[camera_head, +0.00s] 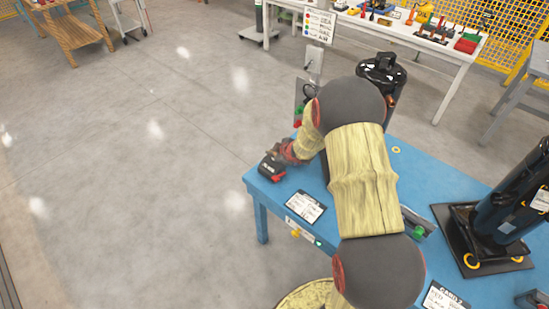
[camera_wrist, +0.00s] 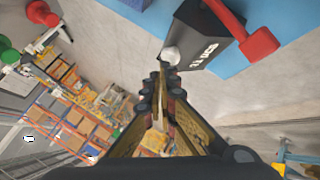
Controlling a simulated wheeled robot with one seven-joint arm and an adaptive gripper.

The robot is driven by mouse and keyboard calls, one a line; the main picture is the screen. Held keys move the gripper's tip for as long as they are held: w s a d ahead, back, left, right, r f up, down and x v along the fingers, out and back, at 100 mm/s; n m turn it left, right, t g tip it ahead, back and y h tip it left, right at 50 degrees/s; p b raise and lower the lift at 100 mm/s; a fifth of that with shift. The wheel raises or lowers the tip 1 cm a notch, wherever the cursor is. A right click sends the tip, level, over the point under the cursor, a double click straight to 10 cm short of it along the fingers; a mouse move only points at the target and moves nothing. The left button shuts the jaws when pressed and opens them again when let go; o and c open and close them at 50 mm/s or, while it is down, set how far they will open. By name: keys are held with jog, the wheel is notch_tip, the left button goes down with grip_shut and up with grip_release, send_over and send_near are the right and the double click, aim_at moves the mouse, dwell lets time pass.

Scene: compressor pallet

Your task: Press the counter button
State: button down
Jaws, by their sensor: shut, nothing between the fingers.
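The counter (camera_head: 270,168) is a small dark box with red on it, at the left corner of the blue table. In the wrist view the counter (camera_wrist: 207,40) shows white lettering, a red lever (camera_wrist: 260,45) at the right and a pale round button-like part (camera_wrist: 171,54) at its near end. My gripper (camera_head: 272,155) is at the counter in the head view, partly hidden by my arm. In the wrist view my gripper (camera_wrist: 160,78) is shut and empty, its tips just below the pale round part. I cannot tell whether they touch.
The blue table (camera_head: 259,190) also bears a white label card (camera_head: 305,206) and a black pump-like unit (camera_head: 515,205) at the right. A panel with green and red buttons (camera_head: 299,112) stands behind the counter. Open floor lies to the left.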

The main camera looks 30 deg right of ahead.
aim_at(273, 158)
jog(key=shift+f+b, duration=0.45)
jog(key=shift+f, duration=0.15)
dwell(0.5)
dwell(0.3)
jog(key=shift+r+p, duration=1)
jog(key=shift+r, duration=0.15)
notch_tip(273, 158, up, 5)
jog(key=p, duration=0.4)
jog(key=shift+p, duration=0.3)
